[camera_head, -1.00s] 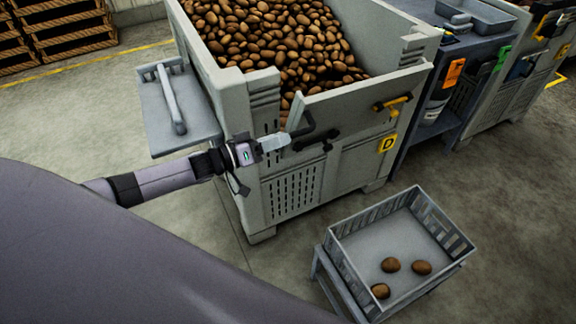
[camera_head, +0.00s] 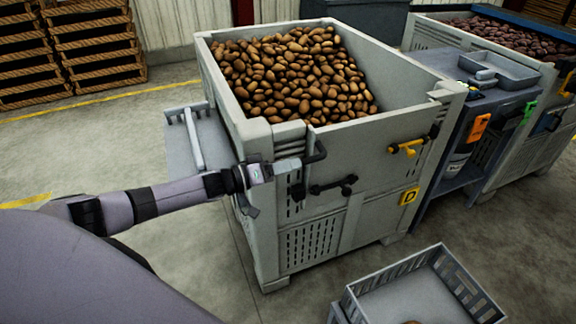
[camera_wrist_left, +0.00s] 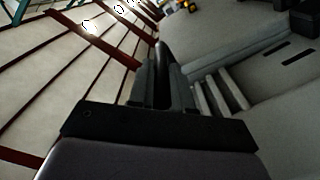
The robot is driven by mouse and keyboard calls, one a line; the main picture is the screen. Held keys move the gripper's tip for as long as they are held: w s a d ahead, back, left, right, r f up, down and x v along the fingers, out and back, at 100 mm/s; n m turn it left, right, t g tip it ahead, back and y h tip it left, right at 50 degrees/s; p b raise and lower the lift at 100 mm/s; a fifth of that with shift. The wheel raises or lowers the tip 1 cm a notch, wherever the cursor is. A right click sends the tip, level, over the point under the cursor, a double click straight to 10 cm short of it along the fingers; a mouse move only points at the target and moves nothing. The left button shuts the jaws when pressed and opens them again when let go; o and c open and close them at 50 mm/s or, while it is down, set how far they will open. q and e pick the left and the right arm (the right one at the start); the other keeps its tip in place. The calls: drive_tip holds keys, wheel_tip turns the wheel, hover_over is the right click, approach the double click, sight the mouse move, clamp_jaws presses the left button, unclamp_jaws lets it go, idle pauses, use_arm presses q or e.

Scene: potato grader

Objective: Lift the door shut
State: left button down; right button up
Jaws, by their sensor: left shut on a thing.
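The door (camera_head: 365,140) is the grey upper front panel of the potato bin (camera_head: 222,90). It stands near upright, its top edge about level with the bin's rim; I cannot tell whether it is fully flush. A black handle (camera_head: 318,153) is at its left end. My left gripper (camera_head: 287,166) is shut on this handle; the wrist view shows the fingers (camera_wrist_left: 163,92) around a dark bar. A yellow latch (camera_head: 407,148) is at the door's right side. A black latch (camera_head: 333,187) sits below the handle. My right gripper is not in view.
Potatoes (camera_head: 295,75) fill the bin. A side shelf (camera_head: 182,140) juts out left of it. A blue-grey bench (camera_head: 455,165) stands close on the right. A grey crate (camera_head: 360,305) is at the front right. The floor between crate and bin is clear.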

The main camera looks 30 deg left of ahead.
use_arm(q)
drive_tip(key=c, duration=1.1)
unclamp_jaws()
drive_tip(key=shift+o, duration=0.2)
